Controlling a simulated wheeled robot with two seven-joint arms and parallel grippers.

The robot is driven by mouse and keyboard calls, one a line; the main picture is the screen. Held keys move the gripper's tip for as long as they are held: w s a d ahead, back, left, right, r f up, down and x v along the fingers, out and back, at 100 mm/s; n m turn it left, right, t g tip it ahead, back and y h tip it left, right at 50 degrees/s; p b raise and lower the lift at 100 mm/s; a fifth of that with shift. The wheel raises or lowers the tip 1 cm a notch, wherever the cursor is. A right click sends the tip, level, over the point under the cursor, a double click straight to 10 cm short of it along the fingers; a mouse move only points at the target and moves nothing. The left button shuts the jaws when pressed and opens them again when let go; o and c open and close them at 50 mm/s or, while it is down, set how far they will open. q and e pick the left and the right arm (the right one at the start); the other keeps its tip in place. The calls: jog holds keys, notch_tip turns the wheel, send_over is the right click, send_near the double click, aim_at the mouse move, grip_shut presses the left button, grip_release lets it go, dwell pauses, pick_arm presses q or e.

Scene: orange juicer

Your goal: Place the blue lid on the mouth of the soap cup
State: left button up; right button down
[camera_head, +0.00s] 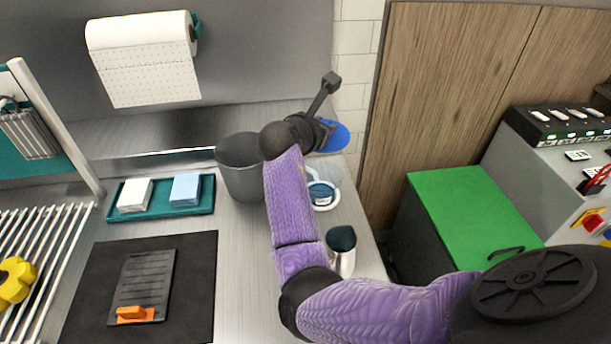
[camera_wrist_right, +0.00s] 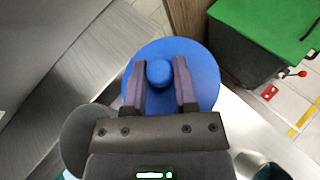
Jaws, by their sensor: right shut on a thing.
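The blue lid (camera_head: 336,138) is a flat round disc held over the counter's far right corner. In the right wrist view the lid (camera_wrist_right: 203,65) shows a round knob at its middle. My right gripper (camera_wrist_right: 161,78) has its fingers on either side of this knob and is shut on it. In the head view the right gripper (camera_head: 318,130) is partly hidden by its own wrist. A small round white-and-blue vessel (camera_head: 322,194), which looks like the soap cup, stands on the counter nearer than the lid. The lid is apart from it. My left gripper is not in view.
A dark grey bin (camera_head: 238,172) stands left of my right forearm. A metal cup with a dark top (camera_head: 341,250) stands near the counter's right edge. A teal tray (camera_head: 206,207) with sponges and a black mat (camera_head: 200,280) lie to the left. A green-topped box (camera_head: 465,212) stands right.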

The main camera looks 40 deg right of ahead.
notch_tip(320, 180, down, 10)
jog(key=b, duration=0.4)
jog(key=shift+f, duration=0.1)
jog(key=shift+f, duration=0.4)
jog(key=shift+c, duration=2)
grip_release()
jog(key=shift+r, duration=0.1)
